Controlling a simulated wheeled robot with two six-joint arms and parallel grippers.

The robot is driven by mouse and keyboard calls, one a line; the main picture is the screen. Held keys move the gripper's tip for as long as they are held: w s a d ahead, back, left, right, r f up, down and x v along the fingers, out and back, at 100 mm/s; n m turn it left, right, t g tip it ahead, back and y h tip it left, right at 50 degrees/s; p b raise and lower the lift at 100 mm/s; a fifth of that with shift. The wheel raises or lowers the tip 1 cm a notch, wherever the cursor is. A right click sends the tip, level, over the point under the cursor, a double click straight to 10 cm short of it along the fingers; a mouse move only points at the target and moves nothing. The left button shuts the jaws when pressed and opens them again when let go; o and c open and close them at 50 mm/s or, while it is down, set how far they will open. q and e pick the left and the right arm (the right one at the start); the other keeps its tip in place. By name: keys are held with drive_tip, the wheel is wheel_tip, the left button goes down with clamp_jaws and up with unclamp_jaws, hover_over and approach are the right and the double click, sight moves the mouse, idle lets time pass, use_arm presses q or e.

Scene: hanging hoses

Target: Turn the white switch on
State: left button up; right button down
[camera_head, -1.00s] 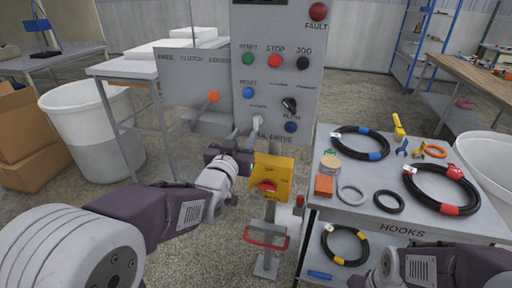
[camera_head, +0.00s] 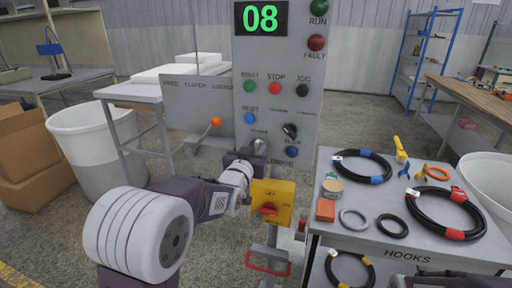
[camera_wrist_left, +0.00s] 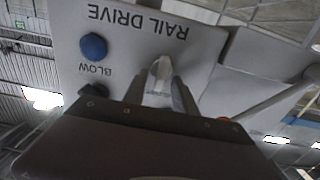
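The white switch (camera_wrist_left: 160,78) is a pale lever on the grey control panel (camera_head: 278,62), beside the RAIL DRIVE lettering. In the left wrist view it stands between the two fingers of my left gripper (camera_wrist_left: 160,95). The fingers flank it closely; whether they press on it I cannot tell. In the head view my left gripper (camera_head: 258,149) is at the panel's lower part and largely covers the switch.
A blue BLOW button (camera_wrist_left: 93,46) is near the switch. A yellow box with a red knob (camera_head: 270,203) sits just below my left gripper. An orange-knobbed lever (camera_head: 215,121) is to the left. A hose table (camera_head: 345,212) stands to the right.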

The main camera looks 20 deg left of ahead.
use_arm(q)
clamp_jaws()
drive_tip(key=m+b, duration=0.3)
drive_tip(key=m, duration=0.1)
drive_tip(key=shift+d+f, duration=0.15)
drive_tip(key=shift+d, duration=0.1)
drive_tip(key=shift+d+m+b, duration=0.2)
drive_tip(key=shift+m+b, duration=0.9)
drive_tip(key=shift+m, duration=1.3)
drive_tip(key=shift+o, duration=0.9)
unclamp_jaws()
